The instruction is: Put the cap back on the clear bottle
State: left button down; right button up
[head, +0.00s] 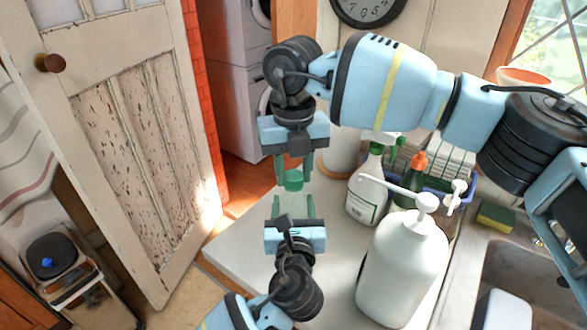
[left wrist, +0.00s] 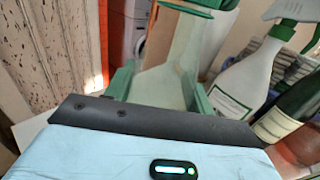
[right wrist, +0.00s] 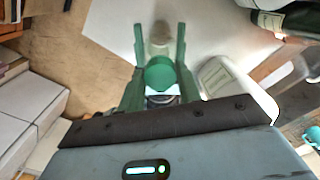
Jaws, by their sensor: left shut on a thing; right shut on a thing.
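My right gripper (head: 293,174) points down and is shut on the green cap (head: 293,181). The cap also shows between the green fingers in the right wrist view (right wrist: 160,74) and at the top of the left wrist view (left wrist: 192,5). My left gripper (head: 292,204), below it, is shut on the clear bottle (left wrist: 160,86), which looks see-through and faint. The bottle stands roughly upright between the left fingers, its neck rising toward the cap. The cap is above the neck; I cannot tell whether they touch.
A white spray bottle (head: 366,190), a large white pump bottle (head: 402,265) and a dark green bottle (head: 408,190) stand to the right on the pale counter (head: 240,245). A sponge (head: 496,216) lies by the sink (head: 530,265). The counter's left part is clear.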

jog(key=o, duration=1.1)
jog(key=shift+r, duration=0.1)
jog(key=shift+r, duration=2.2)
jog(key=shift+c, duration=0.5)
jog(key=n, duration=0.2)
jog(key=r+n, duration=0.1)
jog(key=n, duration=0.3)
jog(key=shift+r, duration=0.35)
jog(key=n, duration=0.2)
jog(key=r+n, duration=0.1)
jog(key=n, duration=0.3)
jog(key=shift+r+n, duration=0.35)
jog(key=shift+n, duration=0.05)
